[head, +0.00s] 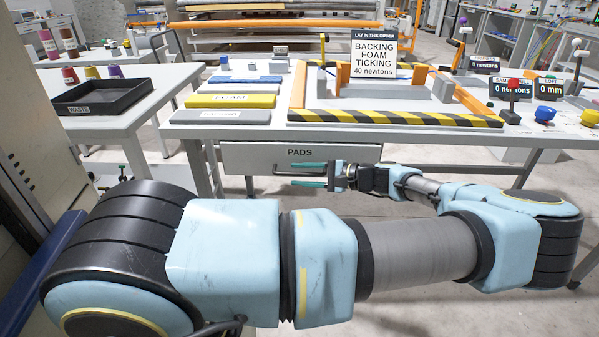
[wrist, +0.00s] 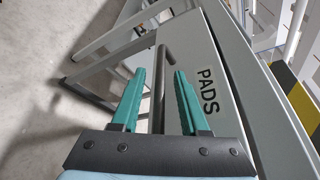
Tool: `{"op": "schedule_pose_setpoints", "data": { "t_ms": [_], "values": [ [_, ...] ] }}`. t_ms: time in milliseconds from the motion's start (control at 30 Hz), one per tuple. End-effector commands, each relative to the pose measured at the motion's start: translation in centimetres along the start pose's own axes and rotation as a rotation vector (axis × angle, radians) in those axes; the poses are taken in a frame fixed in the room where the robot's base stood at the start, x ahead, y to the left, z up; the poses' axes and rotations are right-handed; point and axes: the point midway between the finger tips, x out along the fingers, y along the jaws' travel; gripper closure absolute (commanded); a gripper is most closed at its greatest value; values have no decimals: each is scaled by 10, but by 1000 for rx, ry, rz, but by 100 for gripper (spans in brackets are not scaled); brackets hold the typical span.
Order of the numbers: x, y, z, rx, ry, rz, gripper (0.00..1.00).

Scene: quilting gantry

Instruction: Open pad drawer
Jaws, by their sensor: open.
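The pad drawer (head: 245,158), a grey front labelled PADS, hangs under the work table and looks shut. Its label side also shows in the wrist view (wrist: 235,110). The drawer's dark bar handle (wrist: 158,85) lies between the two green fingers of my gripper (wrist: 160,71), nearer the left finger. In the head view my gripper (head: 292,175) is at the drawer front, below and around the label's level. The fingers are apart, and I cannot tell whether either touches the bar. My arm hides the area below the drawer.
The work table (head: 200,131) above holds a blue pad (head: 250,79), a yellow foam pad (head: 230,101), a grey pad (head: 222,116) and a striped frame bar (head: 390,118). A black waste tray (head: 90,108) stands on the left table. Floor shows left of the drawer.

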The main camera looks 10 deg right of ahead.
Motion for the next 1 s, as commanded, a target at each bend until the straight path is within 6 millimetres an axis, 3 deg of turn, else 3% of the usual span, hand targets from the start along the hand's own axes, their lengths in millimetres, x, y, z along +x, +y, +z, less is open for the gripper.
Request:
{"op": "schedule_pose_setpoints", "data": {
  "t_ms": [367,767,1000],
  "values": [
    [6,0,0,0,1,-1,55],
    [6,0,0,0,1,0,100],
    [6,0,0,0,1,0,100]
  ]
}}
